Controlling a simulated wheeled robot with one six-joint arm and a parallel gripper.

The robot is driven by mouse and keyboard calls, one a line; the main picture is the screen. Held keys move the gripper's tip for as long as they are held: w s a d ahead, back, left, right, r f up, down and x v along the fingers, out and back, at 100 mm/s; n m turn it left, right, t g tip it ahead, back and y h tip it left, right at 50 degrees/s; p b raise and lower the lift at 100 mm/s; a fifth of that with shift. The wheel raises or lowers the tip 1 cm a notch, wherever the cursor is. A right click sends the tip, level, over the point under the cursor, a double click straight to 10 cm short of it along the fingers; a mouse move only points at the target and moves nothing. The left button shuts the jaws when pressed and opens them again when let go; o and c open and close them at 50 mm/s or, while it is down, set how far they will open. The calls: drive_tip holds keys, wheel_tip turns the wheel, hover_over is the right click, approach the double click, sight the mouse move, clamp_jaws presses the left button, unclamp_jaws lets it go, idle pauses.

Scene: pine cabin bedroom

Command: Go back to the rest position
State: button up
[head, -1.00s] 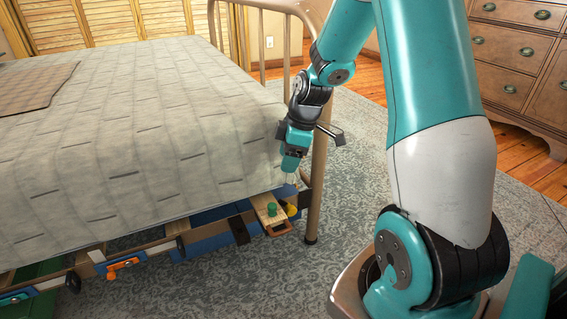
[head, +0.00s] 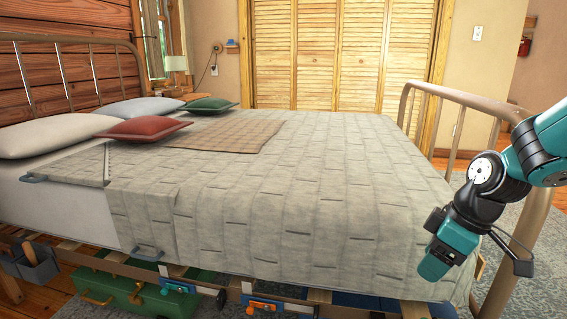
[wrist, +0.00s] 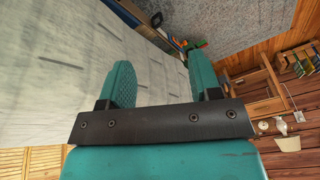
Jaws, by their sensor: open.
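My gripper (head: 437,262) is at the right of the head view, in front of the bed's near right corner and close to the metal footboard (head: 470,95). In the wrist view its two teal fingers (wrist: 163,82) stand apart with nothing between them. The bed (head: 280,200) with its pale quilt fills most of the head view. In the wrist view the quilt (wrist: 50,70) lies to the left of the fingers. I cannot tell whether the gripper touches it.
Under the bed are a green case (head: 120,290), blue clamps (head: 265,306) and a grey caddy (head: 35,262). Pillows and a brown blanket (head: 228,135) lie on the bed. Louvred doors (head: 340,55) stand behind. The wrist view shows patterned rug (wrist: 245,25) and wooden floor.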

drive_tip(key=s+a+r+m+g+y+p, duration=0.15)
drive_tip(key=s+a+r+p, duration=0.35)
drive_tip(key=s+a+r, duration=0.95)
wheel_tip(320, 180, up, 35)
drive_tip(key=s+p, duration=0.2)
drive_tip(key=p, duration=3.4)
drive_tip(key=shift+s+a+m, duration=0.2)
drive_tip(key=shift+a+m, duration=0.05)
drive_tip(key=shift+m, duration=0.1)
drive_tip(key=shift+r+h, duration=0.1)
drive_tip(key=shift+h, duration=0.15)
